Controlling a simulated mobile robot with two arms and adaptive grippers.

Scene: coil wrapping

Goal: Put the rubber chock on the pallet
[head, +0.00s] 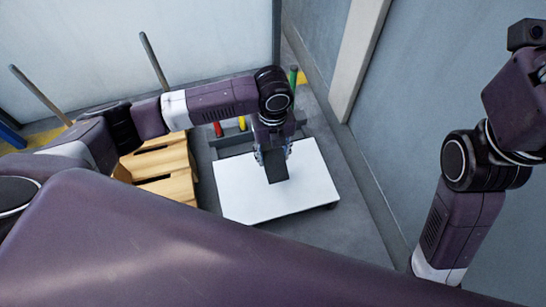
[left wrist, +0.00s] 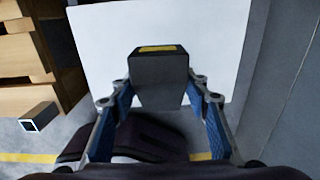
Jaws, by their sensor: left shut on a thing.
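My left gripper (head: 274,158) is shut on the rubber chock (head: 278,174), a dark block. In the left wrist view the chock (left wrist: 160,72) shows a yellow patch on its end and sits between the two blue-padded fingers of the gripper (left wrist: 158,94). The chock is over the white tabletop (head: 240,203); whether it touches the top I cannot tell. The wooden pallet (head: 168,187) is left of the white top, partly hidden by my left arm. Its boards also show at the left of the wrist view (left wrist: 22,55). My right gripper is out of view.
Red (head: 218,129), yellow (head: 242,123) and green (head: 293,76) upright pieces stand behind the white top. Grey poles (head: 152,60) rise behind the pallet. A wall (head: 440,90) bounds the right side. Bare floor (head: 355,205) lies between it and the white top.

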